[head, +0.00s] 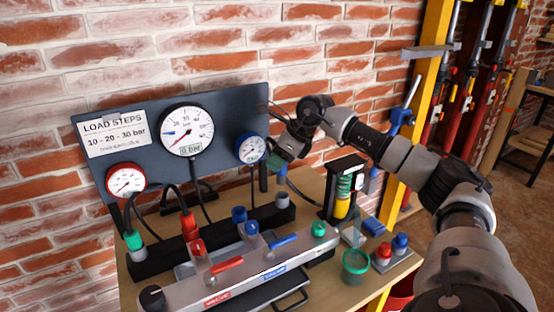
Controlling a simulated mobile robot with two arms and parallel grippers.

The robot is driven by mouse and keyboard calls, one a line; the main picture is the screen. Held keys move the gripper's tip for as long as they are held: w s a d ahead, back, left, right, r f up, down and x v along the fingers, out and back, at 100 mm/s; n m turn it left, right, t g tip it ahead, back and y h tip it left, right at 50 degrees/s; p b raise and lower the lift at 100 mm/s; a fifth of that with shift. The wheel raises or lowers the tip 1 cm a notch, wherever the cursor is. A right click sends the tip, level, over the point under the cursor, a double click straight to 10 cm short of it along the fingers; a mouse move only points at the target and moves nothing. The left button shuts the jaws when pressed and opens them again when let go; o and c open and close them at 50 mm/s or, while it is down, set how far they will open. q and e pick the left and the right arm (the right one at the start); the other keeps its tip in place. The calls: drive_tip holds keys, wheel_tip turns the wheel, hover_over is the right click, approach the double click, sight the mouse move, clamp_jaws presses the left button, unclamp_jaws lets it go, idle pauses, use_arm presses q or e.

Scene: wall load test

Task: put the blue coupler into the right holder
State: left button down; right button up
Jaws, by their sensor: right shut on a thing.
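My right gripper (279,163) reaches in from the right, in front of the right end of the gauge panel. It is shut on the blue coupler (283,171), of which only a small blue part shows below the fingers. A dark hose runs from below it to the right. Below the coupler, with a gap, a grey round holder (282,199) stands at the right end of the black rail (155,262). A green coupler (134,241) stands at the rail's left end. My left gripper is not in view.
The dark gauge panel (222,118) stands behind the rail. A grey manifold (245,270) with red and blue levers lies in front. A spring unit (343,188), a green cup (355,265) and red and blue caps (390,248) stand to the right.

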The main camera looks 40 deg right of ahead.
drive_tip(key=shift+r, duration=0.4)
drive_tip(key=shift+w+d, duration=0.1)
drive_tip(key=w+d+p, duration=0.4)
drive_tip(key=shift+d+f, duration=0.1)
drive_tip(key=shift+d, duration=0.1)
idle(0.3)
drive_tip(key=shift+s, duration=0.1)
wheel_tip(320, 180, down, 6)
drive_tip(key=b, duration=0.3)
drive_tip(key=shift+f+b, duration=0.25)
drive_tip(key=shift+b, duration=0.1)
idle(0.4)
drive_tip(key=shift+f, duration=0.1)
idle(0.5)
